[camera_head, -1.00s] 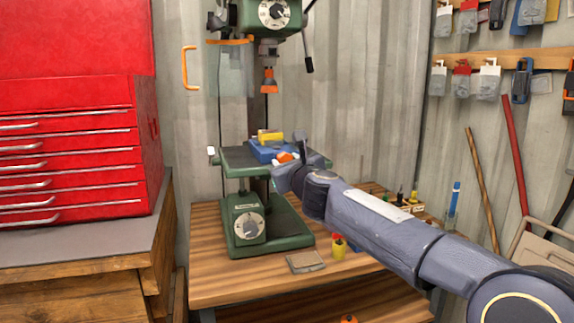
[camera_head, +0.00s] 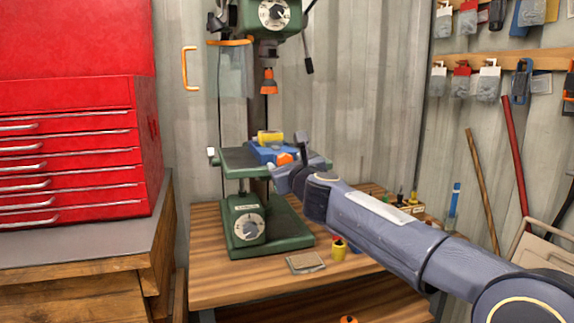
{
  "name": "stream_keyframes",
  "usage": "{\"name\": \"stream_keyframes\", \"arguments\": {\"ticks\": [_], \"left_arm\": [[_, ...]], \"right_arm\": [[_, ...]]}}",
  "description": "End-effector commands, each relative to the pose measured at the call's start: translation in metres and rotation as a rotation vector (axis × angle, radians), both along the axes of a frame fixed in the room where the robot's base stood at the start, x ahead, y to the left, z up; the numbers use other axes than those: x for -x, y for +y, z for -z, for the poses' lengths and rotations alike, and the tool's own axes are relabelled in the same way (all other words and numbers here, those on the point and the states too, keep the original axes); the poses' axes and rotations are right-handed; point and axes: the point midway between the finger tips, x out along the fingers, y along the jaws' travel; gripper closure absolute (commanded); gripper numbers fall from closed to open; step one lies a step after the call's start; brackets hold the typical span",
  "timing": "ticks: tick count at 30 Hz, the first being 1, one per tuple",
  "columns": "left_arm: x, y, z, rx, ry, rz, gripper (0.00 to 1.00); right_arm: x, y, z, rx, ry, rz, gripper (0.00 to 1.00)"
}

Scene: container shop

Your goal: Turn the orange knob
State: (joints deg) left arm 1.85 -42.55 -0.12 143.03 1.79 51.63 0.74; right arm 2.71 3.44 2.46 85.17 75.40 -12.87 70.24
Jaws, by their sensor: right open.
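The orange knob (camera_head: 285,158) shows at the front end of a blue vise (camera_head: 262,152), which sits on the green table of a drill press (camera_head: 238,160). A yellow block (camera_head: 270,137) rests on top of the vise. My right gripper (camera_head: 291,165) is open and stands right at the knob, with one dark finger rising on its right. The other finger is hard to make out. I cannot tell whether the gripper touches the knob. My left gripper is out of view.
The drill press stands on a wooden bench (camera_head: 215,283). A flat brown pad (camera_head: 305,262) and a small yellow container (camera_head: 339,249) lie in front. A red tool chest (camera_head: 75,95) stands at the left. Tools hang on the right wall (camera_head: 400,60).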

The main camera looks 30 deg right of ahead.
Motion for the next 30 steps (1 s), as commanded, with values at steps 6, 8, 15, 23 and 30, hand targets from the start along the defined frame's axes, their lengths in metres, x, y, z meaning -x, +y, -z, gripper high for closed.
{"name": "stream_keyframes", "arguments": {"ticks": [6, 8, 15, 23, 30], "left_arm": [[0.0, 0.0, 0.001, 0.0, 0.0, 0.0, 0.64], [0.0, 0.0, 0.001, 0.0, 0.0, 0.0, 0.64], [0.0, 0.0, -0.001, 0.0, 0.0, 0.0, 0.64], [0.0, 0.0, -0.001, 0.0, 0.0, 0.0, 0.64], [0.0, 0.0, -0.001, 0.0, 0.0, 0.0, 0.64]], "right_arm": [[0.035, 0.008, -0.001, 0.0, -0.003, -0.002, 0.43], [0.045, 0.011, -0.001, 0.0, -0.003, -0.001, 0.43], [0.07, 0.017, -0.001, -0.001, -0.002, -0.001, 0.43], [0.072, 0.018, 0.0, 0.0, 0.0, -0.001, 0.43], [0.071, 0.017, 0.0, 0.0, 0.0, 0.0, 0.43]]}}
